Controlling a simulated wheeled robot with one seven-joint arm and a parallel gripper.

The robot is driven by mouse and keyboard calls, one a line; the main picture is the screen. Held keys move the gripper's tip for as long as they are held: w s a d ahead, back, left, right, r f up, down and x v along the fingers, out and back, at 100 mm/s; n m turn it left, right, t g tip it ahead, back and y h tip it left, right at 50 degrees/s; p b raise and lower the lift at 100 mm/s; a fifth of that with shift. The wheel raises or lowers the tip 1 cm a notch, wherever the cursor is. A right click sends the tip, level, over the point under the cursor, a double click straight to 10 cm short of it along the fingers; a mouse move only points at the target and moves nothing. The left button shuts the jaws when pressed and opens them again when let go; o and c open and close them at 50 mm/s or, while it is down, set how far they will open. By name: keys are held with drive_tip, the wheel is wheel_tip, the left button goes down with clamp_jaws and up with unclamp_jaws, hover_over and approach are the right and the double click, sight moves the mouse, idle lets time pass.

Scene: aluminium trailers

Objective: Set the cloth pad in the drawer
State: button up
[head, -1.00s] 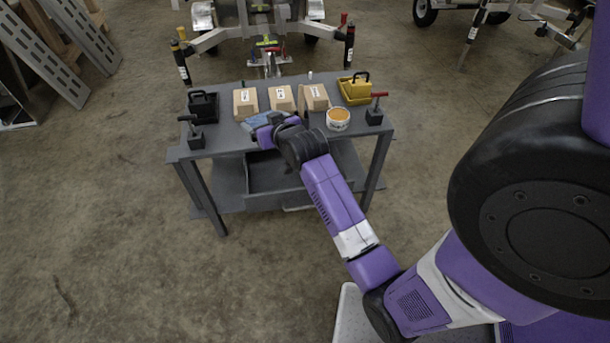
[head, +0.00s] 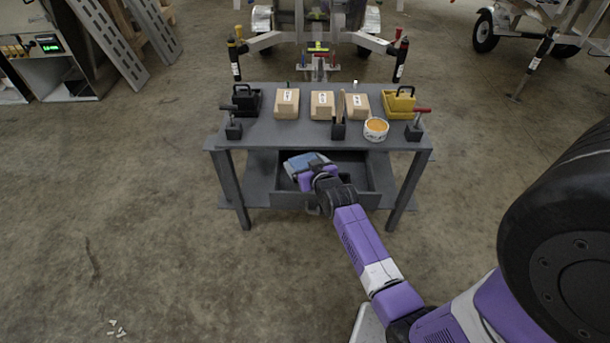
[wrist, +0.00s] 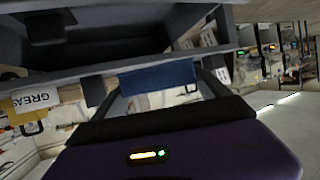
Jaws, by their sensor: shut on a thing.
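My gripper (head: 317,171) is shut on the blue cloth pad (head: 300,164). In the head view the pad is in front of the workbench, below its top, over the left part of the open drawer (head: 375,180). In the wrist view the pad (wrist: 157,77) shows as a dark blue strip at the gripper's end, with the drawer's dark inside (wrist: 130,35) beyond it. I cannot tell whether the pad touches the drawer floor. My gripper and arm hide part of the drawer.
The bench top's front edge overhangs the drawer.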

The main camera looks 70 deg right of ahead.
wheel_tip(320, 180, down, 5)
drive_tip(key=shift+r+b, duration=0.15)
drive_tip(key=shift+b, duration=0.35)
drive_tip(key=shift+f+b, duration=0.4)
drive_tip(key=shift+f, duration=0.05)
drive_tip(key=shift+f, duration=0.2)
drive_tip(key=o, duration=1.2)
